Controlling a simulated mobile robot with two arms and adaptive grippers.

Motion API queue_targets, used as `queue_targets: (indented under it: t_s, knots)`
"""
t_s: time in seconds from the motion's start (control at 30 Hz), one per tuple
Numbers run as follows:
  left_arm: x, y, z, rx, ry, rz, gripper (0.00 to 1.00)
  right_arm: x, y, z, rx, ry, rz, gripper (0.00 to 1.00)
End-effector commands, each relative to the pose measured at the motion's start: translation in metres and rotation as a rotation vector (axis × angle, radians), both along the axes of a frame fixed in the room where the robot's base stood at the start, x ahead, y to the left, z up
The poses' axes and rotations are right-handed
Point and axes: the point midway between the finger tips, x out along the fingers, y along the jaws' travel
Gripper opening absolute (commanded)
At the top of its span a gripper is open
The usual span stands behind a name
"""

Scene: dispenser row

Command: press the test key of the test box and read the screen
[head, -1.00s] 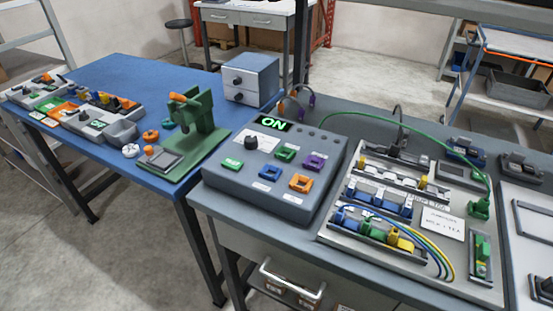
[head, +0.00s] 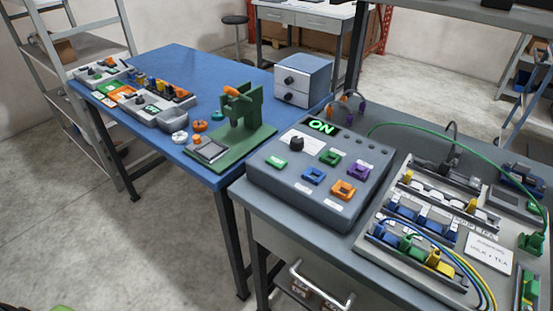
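The test box (head: 262,182) is a grey sloped-top box at the left end of the grey bench. Its dark screen (head: 321,126) is lit and reads "ON" in green. A black knob (head: 297,143) sits on a white label below the screen. A flat green key (head: 278,162) with small white marking is at the left of its top; I cannot read the marking, so I cannot tell if it is the test key. Green (head: 330,158), blue (head: 313,175), purple (head: 358,171) and orange (head: 343,190) square-framed parts are also on top.
Right of the box is a panel (head: 378,248) with coloured blocks, wires and a card (head: 489,254). A green cable crosses behind it. The blue table (head: 165,60) at left holds a green press (head: 240,115), a grey drawer unit (head: 305,78) and several small modules. The floor at front left is clear.

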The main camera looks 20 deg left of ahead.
Motion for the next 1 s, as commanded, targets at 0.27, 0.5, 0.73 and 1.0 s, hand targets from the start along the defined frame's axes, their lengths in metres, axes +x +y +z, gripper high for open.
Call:
queue_targets:
  t_s: [0.27, 0.5, 0.73, 1.0]
  knots:
    - [-0.0003, 0.0001, 0.0, 0.0, 0.0, 0.0, 0.0, 0.0, 0.0, 0.0, 0.0, 0.0, 0.0, 0.35]
    - [-0.0005, 0.0001, 0.0, 0.0, 0.001, 0.0, 0.0, 0.0, 0.0, 0.0, 0.0, 0.0, 0.0, 0.35]
    - [-0.0007, 0.0001, -0.0001, 0.0, 0.001, 0.0, 0.0, 0.0, 0.0001, 0.0, 0.0, 0.0, 0.0, 0.35]
    - [-0.0009, 0.0002, -0.0001, 0.0, 0.002, 0.0, 0.0, -0.0001, 0.0, 0.0, 0.0, 0.0, 0.0, 0.35]
